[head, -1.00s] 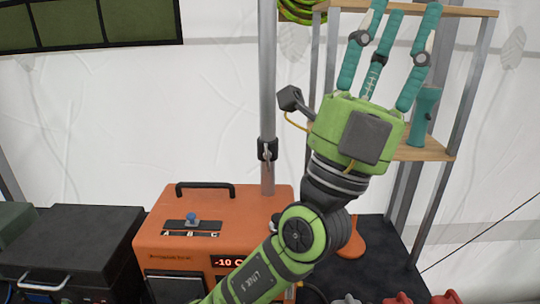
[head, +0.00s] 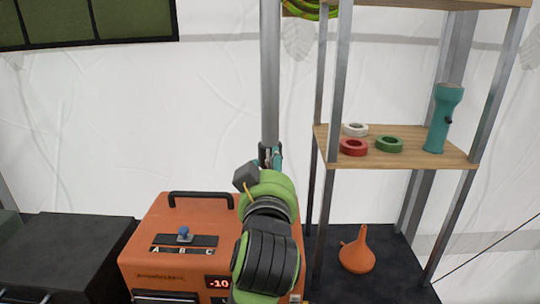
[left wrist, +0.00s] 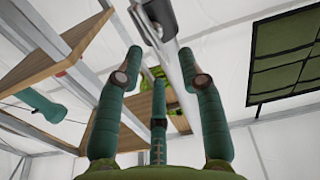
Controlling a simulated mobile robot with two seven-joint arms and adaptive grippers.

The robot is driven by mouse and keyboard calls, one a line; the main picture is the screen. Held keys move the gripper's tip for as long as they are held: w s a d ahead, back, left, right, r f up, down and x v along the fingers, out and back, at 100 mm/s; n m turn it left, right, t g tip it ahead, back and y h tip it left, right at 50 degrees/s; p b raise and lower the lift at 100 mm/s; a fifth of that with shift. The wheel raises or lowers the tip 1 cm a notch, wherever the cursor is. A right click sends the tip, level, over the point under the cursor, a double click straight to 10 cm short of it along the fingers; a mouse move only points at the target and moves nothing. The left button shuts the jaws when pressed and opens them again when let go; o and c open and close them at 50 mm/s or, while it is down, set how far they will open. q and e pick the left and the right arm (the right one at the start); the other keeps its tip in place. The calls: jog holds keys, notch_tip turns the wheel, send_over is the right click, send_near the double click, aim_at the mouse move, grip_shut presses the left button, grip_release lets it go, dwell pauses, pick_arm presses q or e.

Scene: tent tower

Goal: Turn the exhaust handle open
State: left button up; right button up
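The grey exhaust pipe (head: 270,80) stands upright behind the orange heater. A dark collar on the pipe, where the exhaust handle was visible earlier, is mostly hidden in the head view behind my left gripper (head: 271,160). In the left wrist view the dark collar (left wrist: 154,22) sits just beyond my left fingertips (left wrist: 160,52), with the pipe (left wrist: 189,75) running between the fingers. The teal fingers are spread open, with nothing visibly held. Whether they touch the handle or pipe, I cannot tell. My right gripper is in neither view.
The orange heater (head: 150,235) with its blue-knobbed A-B-C selector (head: 184,234) stands below. A shelf (head: 420,160) on the right holds tape rolls (head: 389,144) and a teal flashlight (head: 443,118). An orange funnel (head: 357,252) and a black case (head: 65,252) flank the heater.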

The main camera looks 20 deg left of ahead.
aim_at(270, 164)
pick_arm(q)
jog(key=shift+x, duration=1.25)
